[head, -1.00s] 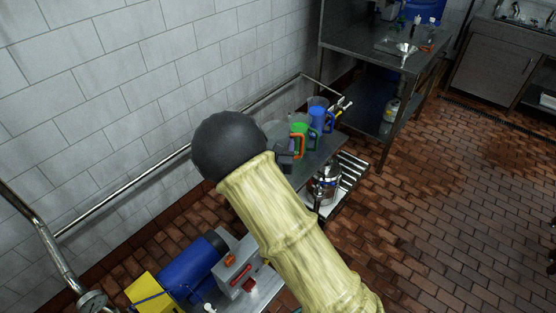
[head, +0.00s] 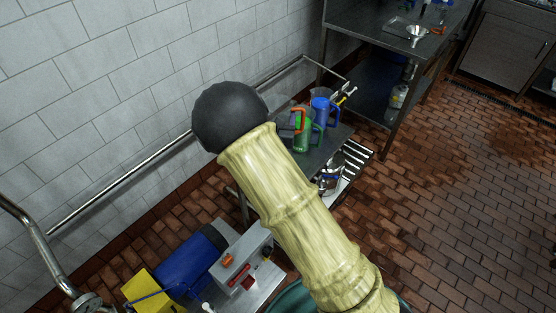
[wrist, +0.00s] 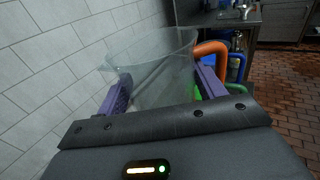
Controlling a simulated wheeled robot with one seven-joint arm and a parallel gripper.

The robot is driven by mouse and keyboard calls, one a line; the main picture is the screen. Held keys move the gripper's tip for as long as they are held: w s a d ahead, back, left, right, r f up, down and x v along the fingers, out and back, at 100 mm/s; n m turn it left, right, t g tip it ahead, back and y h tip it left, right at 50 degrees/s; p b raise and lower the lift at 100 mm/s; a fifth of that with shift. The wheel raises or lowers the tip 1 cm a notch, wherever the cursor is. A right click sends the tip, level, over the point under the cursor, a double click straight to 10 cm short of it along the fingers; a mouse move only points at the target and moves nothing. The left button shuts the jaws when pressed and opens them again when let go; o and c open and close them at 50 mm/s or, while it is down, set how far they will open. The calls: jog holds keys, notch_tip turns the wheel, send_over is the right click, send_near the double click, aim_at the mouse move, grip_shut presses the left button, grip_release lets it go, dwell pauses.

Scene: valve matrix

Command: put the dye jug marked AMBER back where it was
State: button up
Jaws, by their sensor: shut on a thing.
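A clear jug (wrist: 155,75) with an orange handle (wrist: 212,49) is between the purple fingers of my gripper (wrist: 163,88), which is shut on it. No marking on it is readable. In the head view the orange handle (head: 301,120) shows in front of the green jug, and my arm hides most of the clear jug. The green jug (head: 311,135) and the blue jug (head: 321,108) stand on a grey shelf (head: 328,150) by the tiled wall. Whether the clear jug touches the shelf cannot be told.
A steel pot (head: 330,173) stands on a slatted rack below. A steel table (head: 385,35) stands behind. A blue motor (head: 190,268) is at lower left. A wall rail (head: 120,183) runs along the tiles. The brick floor at right is clear.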

jog(key=shift+f, duration=0.1)
jog(key=shift+f+p, duration=0.65)
jog(key=shift+f, duration=2.2)
jog(key=shift+f, duration=0.1)
jog(key=shift+f+p, duration=0.5)
jog(key=shift+f, duration=1.5)
jog(key=shift+f, duration=0.15)
jog(key=o, duration=1.3)
jog(key=shift+o, duration=0.2)
